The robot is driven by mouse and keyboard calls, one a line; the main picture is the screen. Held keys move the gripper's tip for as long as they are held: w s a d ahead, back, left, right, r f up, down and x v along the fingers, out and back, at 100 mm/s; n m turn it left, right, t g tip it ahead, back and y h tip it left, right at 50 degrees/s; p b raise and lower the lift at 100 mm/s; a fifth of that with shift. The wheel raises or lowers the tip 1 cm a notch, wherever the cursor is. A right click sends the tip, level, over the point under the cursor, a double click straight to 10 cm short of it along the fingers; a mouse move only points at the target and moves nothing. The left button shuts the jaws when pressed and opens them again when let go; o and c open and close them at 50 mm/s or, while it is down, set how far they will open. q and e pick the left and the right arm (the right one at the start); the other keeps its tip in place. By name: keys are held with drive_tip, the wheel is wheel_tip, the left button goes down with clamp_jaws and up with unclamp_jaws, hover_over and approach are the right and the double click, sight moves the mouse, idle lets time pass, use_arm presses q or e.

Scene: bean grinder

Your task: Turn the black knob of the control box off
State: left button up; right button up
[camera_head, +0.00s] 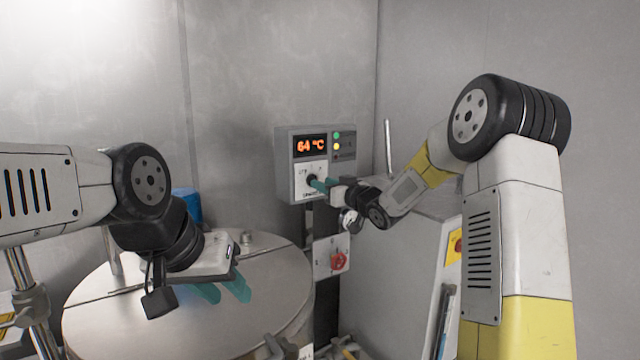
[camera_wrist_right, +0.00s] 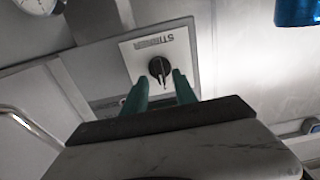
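The grey control box (camera_head: 288,165) is mounted on the back wall, with an orange "64 °C" display and small lamps. Its black knob (camera_head: 311,179) sits on a white plate below the display. In the right wrist view the knob (camera_wrist_right: 159,68) shows whole on the plate. My right gripper (camera_head: 318,185) is at the box front, its teal fingers pointing at the knob. In the wrist view the two fingertips (camera_wrist_right: 160,82) are apart, just short of or beside the knob; contact cannot be told. My left gripper (camera_head: 226,291) hangs over the round metal lid, teal fingers apart, empty.
A round metal lid (camera_head: 215,325) fills the lower left. A red switch (camera_head: 338,261) on a plate is below the control box. A blue cylinder (camera_head: 187,205) stands behind the lid. A grey cabinet (camera_head: 390,270) stands at right under my right arm.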

drive_tip(key=x, duration=0.2)
drive_tip(key=shift+w+a, duration=0.15)
drive_tip(key=shift+w, duration=0.05)
clamp_jaws()
drive_tip(key=shift+n, duration=0.3)
drive_tip(key=n, duration=0.8)
drive_tip(key=shift+s+a, duration=0.1)
drive_tip(key=shift+f+n, duration=0.1)
drive_tip(key=shift+n, duration=0.2)
idle(0.4)
